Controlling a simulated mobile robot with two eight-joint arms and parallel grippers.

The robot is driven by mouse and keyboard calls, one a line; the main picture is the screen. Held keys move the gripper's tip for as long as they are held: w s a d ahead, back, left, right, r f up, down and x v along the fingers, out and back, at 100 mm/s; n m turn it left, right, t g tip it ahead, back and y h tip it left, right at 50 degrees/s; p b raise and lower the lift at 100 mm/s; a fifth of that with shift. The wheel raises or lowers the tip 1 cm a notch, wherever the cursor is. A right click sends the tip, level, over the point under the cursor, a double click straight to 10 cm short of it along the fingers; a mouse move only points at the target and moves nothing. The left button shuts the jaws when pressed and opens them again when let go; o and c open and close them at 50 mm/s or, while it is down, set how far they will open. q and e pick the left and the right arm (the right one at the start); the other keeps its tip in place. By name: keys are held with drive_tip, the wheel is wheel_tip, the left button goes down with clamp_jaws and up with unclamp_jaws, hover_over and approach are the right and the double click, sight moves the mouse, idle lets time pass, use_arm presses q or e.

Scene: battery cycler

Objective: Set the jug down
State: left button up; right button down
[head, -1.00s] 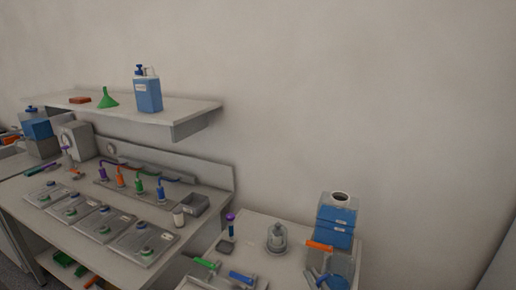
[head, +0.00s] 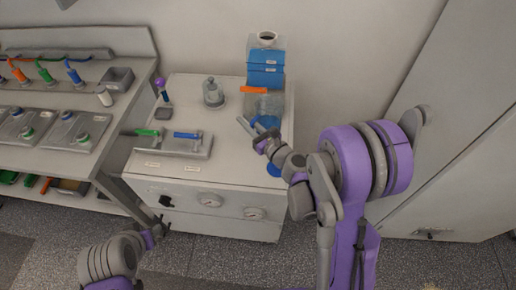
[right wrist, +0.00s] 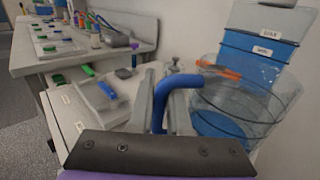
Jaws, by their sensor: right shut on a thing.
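The jug is clear with blue liquid low inside and a blue handle. It stands out best in the right wrist view (right wrist: 255,100), and in the head view its clear wall (head: 265,104) is below the tank with blue liquid. My right gripper (head: 250,128) is shut on the jug's blue handle (right wrist: 185,88), which passes between its fingers in the right wrist view. The jug looks upright at the right side of the white cabinet top (head: 225,120). I cannot tell whether its base touches the top. My left gripper (head: 158,232) is low at left, empty-looking; its jaws are too small to read.
The blue-filled tank (head: 266,68) stands behind the jug, with an orange lever (head: 253,89) between them. A grey glass-like vessel (head: 213,93), a purple-capped vial (head: 162,90) and a tray with green and blue handles (head: 200,152) occupy the cabinet top. A bench (head: 60,160) is at left.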

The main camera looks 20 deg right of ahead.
drive_tip(key=s+a+f+n+g+y+b, duration=0.2)
drive_tip(key=s+a+f+n+y+b, duration=0.15)
drive_tip(key=a+b, duration=0.7)
use_arm(q)
drive_tip(key=s+f+b, duration=0.1)
drive_tip(key=s+f, duration=0.1)
drive_tip(key=f, duration=0.6)
drive_tip(key=s+f+g+b, duration=0.1)
drive_tip(key=s+f, duration=0.2)
drive_tip(key=f, duration=0.6)
drive_tip(key=shift+s, duration=0.25)
use_arm(e)
drive_tip(key=shift+m+y, duration=0.35)
drive_tip(key=f, duration=0.9)
drive_tip(key=shift+s+a+f, duration=0.25)
drive_tip(key=shift+s, duration=0.1)
drive_tip(key=shift+f, duration=0.3)
use_arm(q)
drive_tip(key=shift+f, duration=0.15)
use_arm(e)
drive_tip(key=c, duration=0.9)
unclamp_jaws()
drive_tip(key=shift+r, duration=0.1)
drive_tip(key=shift+r, duration=0.1)
